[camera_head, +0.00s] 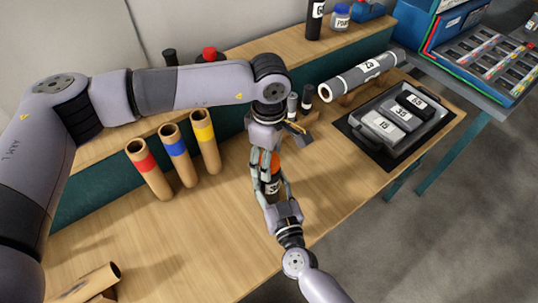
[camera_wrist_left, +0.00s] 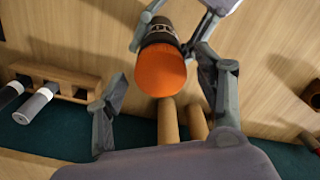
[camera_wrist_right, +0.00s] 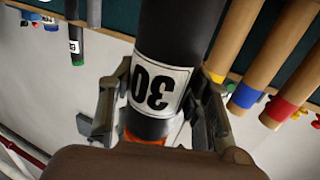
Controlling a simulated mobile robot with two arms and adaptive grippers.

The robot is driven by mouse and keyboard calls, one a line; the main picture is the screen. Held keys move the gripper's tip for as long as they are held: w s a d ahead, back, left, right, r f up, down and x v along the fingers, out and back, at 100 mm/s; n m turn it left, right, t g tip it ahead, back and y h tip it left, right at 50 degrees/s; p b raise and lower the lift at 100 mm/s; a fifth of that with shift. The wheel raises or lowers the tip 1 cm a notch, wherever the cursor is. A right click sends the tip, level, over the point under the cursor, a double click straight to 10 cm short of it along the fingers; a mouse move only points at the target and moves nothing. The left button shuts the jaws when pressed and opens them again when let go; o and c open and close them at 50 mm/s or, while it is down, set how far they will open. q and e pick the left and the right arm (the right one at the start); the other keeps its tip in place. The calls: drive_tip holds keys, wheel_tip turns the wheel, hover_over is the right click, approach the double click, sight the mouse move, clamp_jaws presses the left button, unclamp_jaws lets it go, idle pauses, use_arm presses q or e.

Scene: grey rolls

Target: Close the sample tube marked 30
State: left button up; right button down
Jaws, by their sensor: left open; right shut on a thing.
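The dark sample tube (camera_head: 271,187) stands over the table with its orange cap (camera_head: 269,162) at the upper end. My right gripper (camera_head: 272,177) is shut around its body. In the right wrist view the label reading 30 (camera_wrist_right: 160,87) is upside down between its fingers, with a strip of orange (camera_wrist_right: 145,138) below. My left gripper (camera_head: 270,143) is open above the tube, pointing down. In the left wrist view the orange cap (camera_wrist_left: 160,72) lies between its spread fingers, apart from them. I cannot tell how tightly the cap sits on the tube.
Brown tubes with red (camera_head: 144,163), blue (camera_head: 174,147) and yellow (camera_head: 204,131) bands stand to the left. A small wooden rack (camera_head: 303,117) with dark tubes is close behind the grippers. A grey roll (camera_head: 362,75) and a tray (camera_head: 433,122) of labelled boxes are at right.

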use_arm(q)
drive_tip(key=shift+r, duration=0.1)
wheel_tip(320, 180, up, 12)
idle(0.6)
use_arm(e)
drive_tip(key=c, duration=0.8)
unclamp_jaws()
drive_tip(key=shift+o, duration=0.2)
drive_tip(key=shift+s, duration=0.1)
drive_tip(key=v, duration=1.2)
use_arm(q)
drive_tip(key=shift+f, duration=0.2)
